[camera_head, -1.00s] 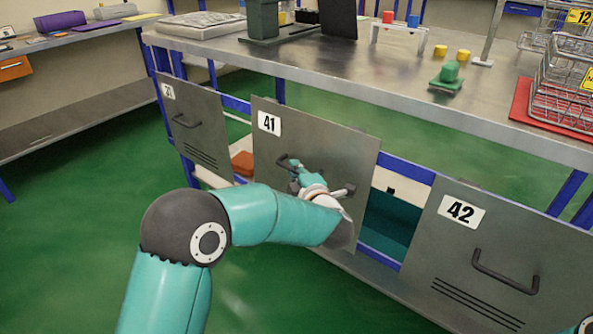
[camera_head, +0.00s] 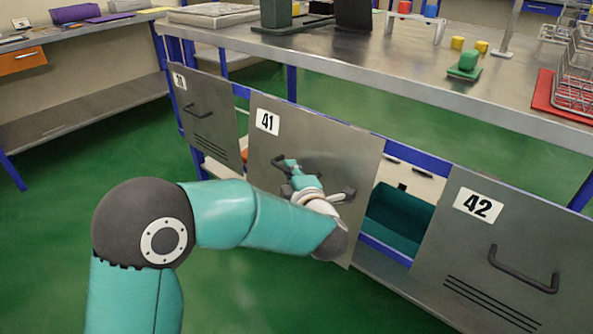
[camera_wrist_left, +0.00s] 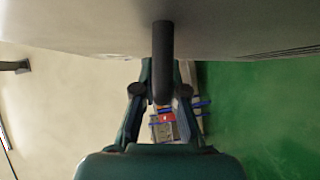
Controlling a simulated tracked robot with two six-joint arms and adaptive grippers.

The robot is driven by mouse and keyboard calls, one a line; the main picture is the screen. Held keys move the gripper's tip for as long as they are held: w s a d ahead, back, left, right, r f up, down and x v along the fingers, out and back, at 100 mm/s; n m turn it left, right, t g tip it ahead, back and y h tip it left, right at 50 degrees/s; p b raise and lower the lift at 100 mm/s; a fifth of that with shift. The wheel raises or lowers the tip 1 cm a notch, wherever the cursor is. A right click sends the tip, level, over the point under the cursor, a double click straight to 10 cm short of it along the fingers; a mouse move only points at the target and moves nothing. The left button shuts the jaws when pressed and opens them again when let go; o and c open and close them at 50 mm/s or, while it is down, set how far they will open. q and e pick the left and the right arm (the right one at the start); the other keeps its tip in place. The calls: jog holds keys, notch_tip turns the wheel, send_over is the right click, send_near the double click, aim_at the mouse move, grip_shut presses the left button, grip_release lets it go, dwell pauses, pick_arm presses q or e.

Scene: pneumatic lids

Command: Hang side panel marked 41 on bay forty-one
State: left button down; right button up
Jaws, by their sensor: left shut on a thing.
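The grey side panel marked 41 (camera_head: 338,148) is upright in front of the bench, its top edge near the blue rail (camera_head: 418,155). My left gripper (camera_head: 287,166) is shut on the panel's dark handle. The wrist view shows the handle (camera_wrist_left: 163,60) running in between the fingers (camera_wrist_left: 160,92). The panel covers most of bay forty-one. An opening shows at its right, with a teal bin (camera_head: 398,212) inside. I cannot tell whether the panel rests on the rail; its back is hidden. My right gripper is not in view.
A smaller-looking grey panel (camera_head: 207,125) hangs close to the left, and panel 42 (camera_head: 500,262) hangs to the right. The steel bench top (camera_head: 360,62) lies above, with a green block (camera_head: 465,64) and a red mat (camera_head: 546,100). Green floor is clear in front.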

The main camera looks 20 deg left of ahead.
pick_arm(q)
jog(key=shift+s+a+r+b, duration=0.1)
jog(key=shift+s+a+b, duration=0.15)
jog(key=shift+s, duration=0.45)
jog(key=shift+s+a+f+b, duration=0.1)
jog(key=shift+s+a+b, duration=0.2)
jog(key=shift+s, duration=0.4)
jog(key=shift+s+a+r+b, duration=0.1)
jog(key=shift+s+a+b, duration=0.15)
jog(key=shift+s, duration=0.45)
